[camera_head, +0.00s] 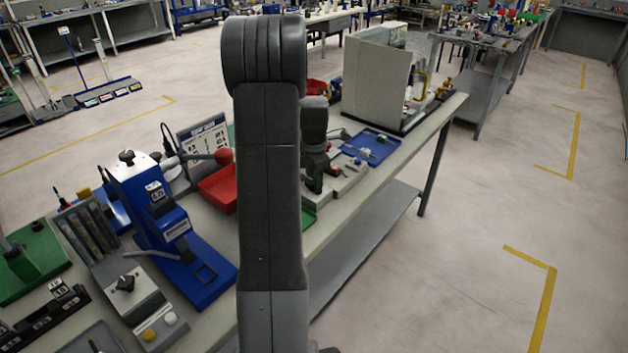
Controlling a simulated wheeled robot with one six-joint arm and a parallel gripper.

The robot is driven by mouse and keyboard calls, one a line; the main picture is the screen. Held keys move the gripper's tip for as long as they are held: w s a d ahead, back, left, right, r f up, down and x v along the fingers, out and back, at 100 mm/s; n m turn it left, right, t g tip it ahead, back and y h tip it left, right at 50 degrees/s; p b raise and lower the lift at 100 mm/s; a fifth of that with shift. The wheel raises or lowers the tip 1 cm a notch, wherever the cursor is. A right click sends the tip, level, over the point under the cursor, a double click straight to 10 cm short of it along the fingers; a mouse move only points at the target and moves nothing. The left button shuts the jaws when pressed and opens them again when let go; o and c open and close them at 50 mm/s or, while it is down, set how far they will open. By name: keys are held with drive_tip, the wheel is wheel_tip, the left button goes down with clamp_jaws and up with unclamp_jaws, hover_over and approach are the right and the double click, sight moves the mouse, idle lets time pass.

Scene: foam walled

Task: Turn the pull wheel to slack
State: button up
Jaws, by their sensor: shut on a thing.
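My gripper (317,172) points down at a small grey bench fixture (348,182) near the front edge of the long bench. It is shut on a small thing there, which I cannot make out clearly. The pull wheel cannot be picked out with certainty; my arm and the gripper body cover part of the fixture. A dark green part (314,186) shows right at the fingertips, and a small red part (331,172) lies just to their right.
A blue tray (372,146) with small parts lies beyond the fixture, before a large pale panel (377,82). A red bin (218,188) and a blue press (160,215) stand to the left. My arm hides the bench middle. The floor at right is clear.

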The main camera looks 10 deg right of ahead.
drive_tip(key=shift+n, duration=0.3)
drive_tip(key=shift+w, duration=0.1)
drive_tip(key=o, duration=1)
drive_tip(key=shift+c, duration=0.2)
wheel_tip(320, 180, up, 14)
drive_tip(key=shift+f, duration=0.2)
wheel_tip(320, 180, down, 14)
drive_tip(key=shift+r, duration=0.15)
idle(0.5)
